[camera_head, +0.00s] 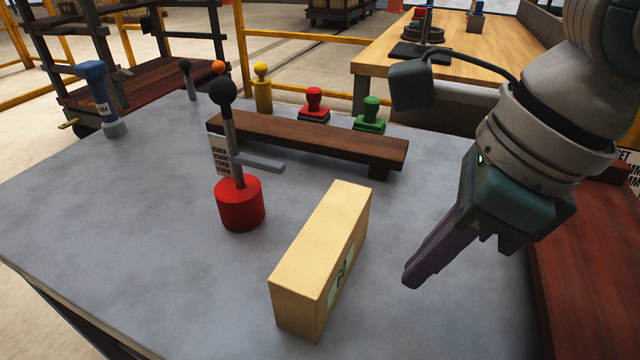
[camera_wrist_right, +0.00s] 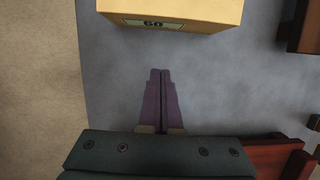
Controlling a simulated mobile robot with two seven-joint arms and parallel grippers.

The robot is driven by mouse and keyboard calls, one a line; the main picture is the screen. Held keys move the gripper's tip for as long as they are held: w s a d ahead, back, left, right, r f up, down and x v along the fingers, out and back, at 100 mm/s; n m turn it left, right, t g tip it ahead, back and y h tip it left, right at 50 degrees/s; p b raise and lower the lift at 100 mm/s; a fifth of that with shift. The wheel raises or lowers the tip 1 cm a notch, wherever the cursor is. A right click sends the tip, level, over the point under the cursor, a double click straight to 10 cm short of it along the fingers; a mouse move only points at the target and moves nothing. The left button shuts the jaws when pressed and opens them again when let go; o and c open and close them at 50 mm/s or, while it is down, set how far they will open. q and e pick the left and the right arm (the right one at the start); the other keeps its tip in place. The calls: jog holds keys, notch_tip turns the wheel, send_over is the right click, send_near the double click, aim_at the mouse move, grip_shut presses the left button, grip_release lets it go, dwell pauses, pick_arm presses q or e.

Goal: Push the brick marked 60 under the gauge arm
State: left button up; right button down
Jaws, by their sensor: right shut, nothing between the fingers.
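The tan brick (camera_head: 322,245) stands on its long narrow side on the grey table, with a green label reading 60 on its right face. In the right wrist view the brick (camera_wrist_right: 190,10) is at the top edge, its label facing my fingers. The gauge (camera_head: 240,200) has a red round base, a grey post with a black ball on top, and a flat grey arm pointing right, behind and left of the brick. My right gripper (camera_head: 410,282) is shut and empty, right of the brick with a gap between. My left gripper is not in view.
A low dark wooden bench (camera_head: 310,138) stands behind the gauge and brick. Red (camera_head: 314,104) and green (camera_head: 370,115) stamps and a yellow-topped piece (camera_head: 262,88) stand beyond it. A blue tool (camera_head: 98,95) is at the back left. The table's left and front-left are clear.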

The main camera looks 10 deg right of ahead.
aim_at(295, 244)
jog(key=x, duration=0.4)
jog(key=shift+b, duration=0.3)
jog(key=w+a, duration=0.2)
jog(key=a, duration=0.1)
jog(key=shift+w+a, duration=0.1)
jog(key=shift+w, duration=0.15)
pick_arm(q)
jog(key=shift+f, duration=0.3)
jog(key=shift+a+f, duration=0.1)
pick_arm(e)
jog(key=shift+a, duration=0.1)
jog(key=w+a+b, duration=0.1)
jog(key=a+b, duration=0.1)
jog(key=w+a+b, duration=0.1)
jog(key=shift+w+a+f, duration=0.2)
jog(key=shift+w+f, duration=0.1)
jog(key=shift+w+a+r+b, duration=0.2)
jog(key=shift+w+a+b, duration=0.1)
jog(key=shift+w+a, duration=0.8)
jog(key=shift+a, duration=0.35)
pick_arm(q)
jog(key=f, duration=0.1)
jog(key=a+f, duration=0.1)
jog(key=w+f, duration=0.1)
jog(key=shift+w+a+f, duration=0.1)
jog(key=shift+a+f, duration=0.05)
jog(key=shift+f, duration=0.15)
pick_arm(e)
jog(key=shift+d, duration=0.2)
